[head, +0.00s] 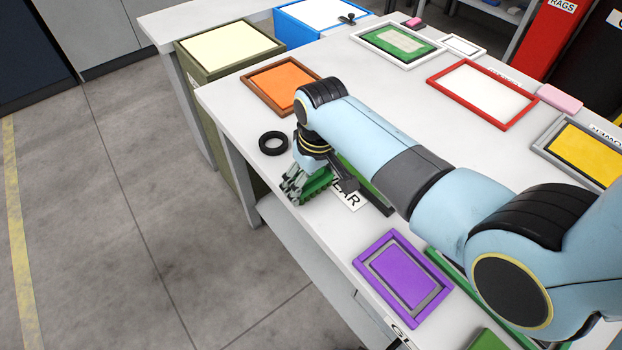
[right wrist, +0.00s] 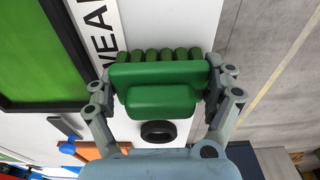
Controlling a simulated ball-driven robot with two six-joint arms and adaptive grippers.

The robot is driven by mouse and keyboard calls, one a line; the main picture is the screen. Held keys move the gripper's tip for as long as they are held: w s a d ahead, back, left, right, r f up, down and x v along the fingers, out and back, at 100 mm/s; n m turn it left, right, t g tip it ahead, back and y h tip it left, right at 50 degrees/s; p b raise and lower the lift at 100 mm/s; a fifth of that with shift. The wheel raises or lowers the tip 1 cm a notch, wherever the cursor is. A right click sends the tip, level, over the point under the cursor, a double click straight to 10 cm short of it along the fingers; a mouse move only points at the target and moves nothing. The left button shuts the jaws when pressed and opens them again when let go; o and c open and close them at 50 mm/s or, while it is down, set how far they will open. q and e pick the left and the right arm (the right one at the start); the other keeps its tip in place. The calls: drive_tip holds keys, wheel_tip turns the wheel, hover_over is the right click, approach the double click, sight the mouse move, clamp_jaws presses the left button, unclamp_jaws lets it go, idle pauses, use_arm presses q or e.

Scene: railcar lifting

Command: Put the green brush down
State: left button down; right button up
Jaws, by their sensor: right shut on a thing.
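The green brush (right wrist: 160,76) is between the fingers of my right gripper in the right wrist view, with its row of bristles on the far side. In the head view the green brush (head: 317,184) is low at the near-left edge of the white table (head: 350,85). My right gripper (head: 302,185) is shut on it. I cannot tell whether the brush touches the tabletop. A green panel in a dark frame (right wrist: 42,50) and a white label ending in "EAR" (right wrist: 104,40) lie beside it. My left gripper is not in view.
A black ring (head: 273,143) lies on the table near the brush. An orange framed panel (head: 282,86) is behind it, and a purple framed tray (head: 403,278) is nearer. A red framed panel (head: 483,92) lies farther right. The grey floor is beyond the table's left edge.

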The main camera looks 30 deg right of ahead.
sight(315, 184)
drive_tip(key=o, duration=1.4)
drive_tip(key=shift+f, duration=0.1)
wheel_tip(315, 184, up, 12)
drive_tip(key=s+p, duration=0.1)
drive_tip(key=shift+s, duration=0.2)
